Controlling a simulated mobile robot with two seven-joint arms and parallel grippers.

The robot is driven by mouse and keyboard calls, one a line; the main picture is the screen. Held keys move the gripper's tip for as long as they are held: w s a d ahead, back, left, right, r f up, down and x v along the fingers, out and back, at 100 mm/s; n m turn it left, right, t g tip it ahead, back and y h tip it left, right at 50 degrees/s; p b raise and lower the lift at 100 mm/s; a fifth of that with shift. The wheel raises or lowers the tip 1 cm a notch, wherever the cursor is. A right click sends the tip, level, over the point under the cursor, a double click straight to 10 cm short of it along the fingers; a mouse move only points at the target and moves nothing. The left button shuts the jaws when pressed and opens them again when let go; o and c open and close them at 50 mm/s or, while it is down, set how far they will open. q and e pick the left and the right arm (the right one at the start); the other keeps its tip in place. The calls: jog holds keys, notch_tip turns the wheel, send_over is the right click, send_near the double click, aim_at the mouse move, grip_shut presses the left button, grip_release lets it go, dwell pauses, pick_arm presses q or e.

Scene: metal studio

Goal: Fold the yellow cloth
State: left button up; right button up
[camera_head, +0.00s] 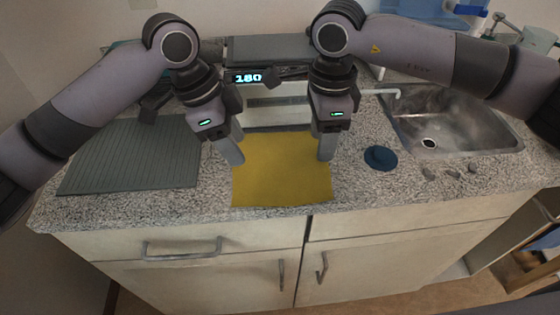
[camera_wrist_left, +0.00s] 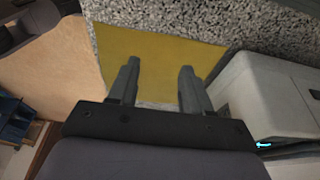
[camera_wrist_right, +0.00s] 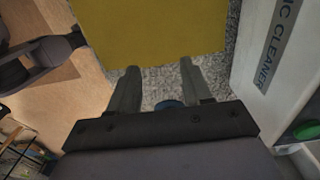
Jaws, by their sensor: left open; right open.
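The yellow cloth (camera_head: 282,172) lies flat and unfolded on the speckled counter, close to its front edge. It also shows in the left wrist view (camera_wrist_left: 150,52) and in the right wrist view (camera_wrist_right: 155,30). My left gripper (camera_head: 232,158) is open and empty at the cloth's left edge; in its wrist view its fingertips (camera_wrist_left: 158,66) overlap the cloth. My right gripper (camera_head: 325,155) is open and empty at the cloth's right edge; in its wrist view its fingertips (camera_wrist_right: 160,66) are near that edge. I cannot tell whether either gripper touches the cloth.
A ribbed grey-green mat (camera_head: 135,158) lies to the left. A dark blue round object (camera_head: 381,157) sits right of the cloth, before the metal sink (camera_head: 455,125). A device with a lit display (camera_head: 248,78) stands behind. The counter's front edge (camera_head: 200,218) is close.

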aim_at(242, 167)
pick_arm(q)
jog(key=shift+f, duration=1.8)
pick_arm(e)
jog(key=shift+f, duration=1.8)
pick_arm(q)
jog(key=shift+f, duration=0.15)
pick_arm(e)
jog(key=shift+f, duration=0.15)
pick_arm(q)
grip_shut()
pick_arm(e)
grip_shut()
